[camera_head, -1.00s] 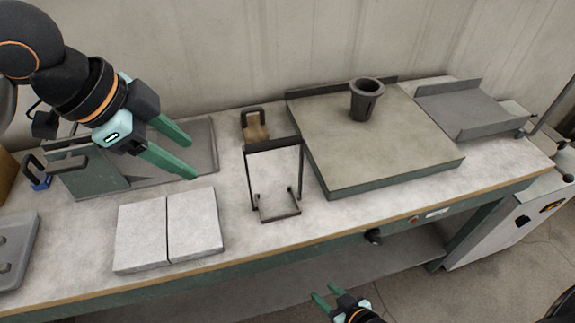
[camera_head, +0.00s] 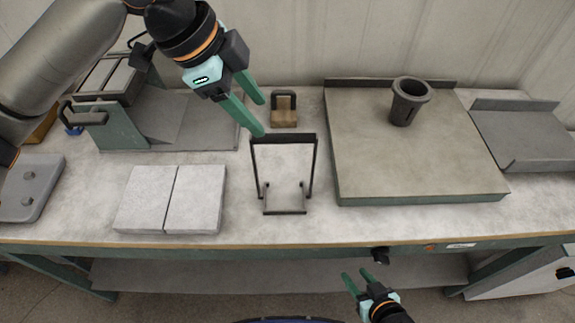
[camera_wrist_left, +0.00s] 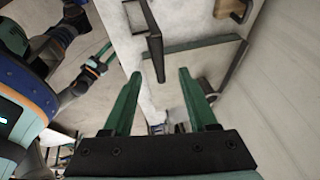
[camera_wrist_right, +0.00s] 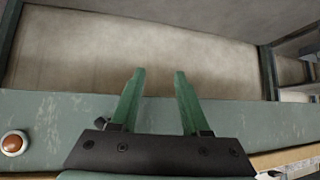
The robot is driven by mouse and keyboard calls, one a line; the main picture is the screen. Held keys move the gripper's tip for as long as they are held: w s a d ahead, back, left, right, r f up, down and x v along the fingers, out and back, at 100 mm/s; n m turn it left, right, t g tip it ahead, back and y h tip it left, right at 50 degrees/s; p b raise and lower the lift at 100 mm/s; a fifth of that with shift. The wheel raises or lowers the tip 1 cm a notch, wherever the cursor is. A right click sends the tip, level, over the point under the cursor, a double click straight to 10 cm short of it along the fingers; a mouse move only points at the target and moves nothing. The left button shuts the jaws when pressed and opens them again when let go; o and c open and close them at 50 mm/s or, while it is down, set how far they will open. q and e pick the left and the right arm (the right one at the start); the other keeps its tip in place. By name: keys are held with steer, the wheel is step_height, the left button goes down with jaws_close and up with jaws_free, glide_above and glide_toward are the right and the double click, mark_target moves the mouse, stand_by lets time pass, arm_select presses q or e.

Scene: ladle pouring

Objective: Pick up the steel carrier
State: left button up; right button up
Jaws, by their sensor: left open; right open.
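The steel carrier (camera_head: 284,213), a dark thin frame with a top bar, two side rods and a small hooked foot, stands upright mid-table. My left gripper (camera_head: 261,119) is open and empty near the carrier's top left corner, seemingly above it. In the left wrist view the carrier's dark top bar (camera_wrist_left: 158,60) shows ahead of and between the open fingers (camera_wrist_left: 160,75), with no visible contact. My right gripper (camera_head: 356,273) is open and empty, low in front of the table's front edge; its fingers (camera_wrist_right: 159,73) also show in the right wrist view.
Two pale slabs (camera_head: 195,200) lie left of the carrier. A wooden block with a dark handle (camera_head: 284,112) stands behind it. A raised plate (camera_head: 400,160) bearing a dark cup (camera_head: 404,110) is to the right. A grey angled stand (camera_head: 190,125) is behind left.

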mark_target(279, 136)
arm_select(q)
steer(key=x, duration=0.9)
steer(key=shift+s+d+f, duration=0.1)
steer(key=shift+s+d, duration=0.05)
steer(key=shift+d, duration=0.05)
steer(key=shift+f+p, duration=0.3)
steer(key=shift+p, duration=0.15)
stand_by(0.4)
jaws_close()
stand_by(0.3)
stand_by(1.0)
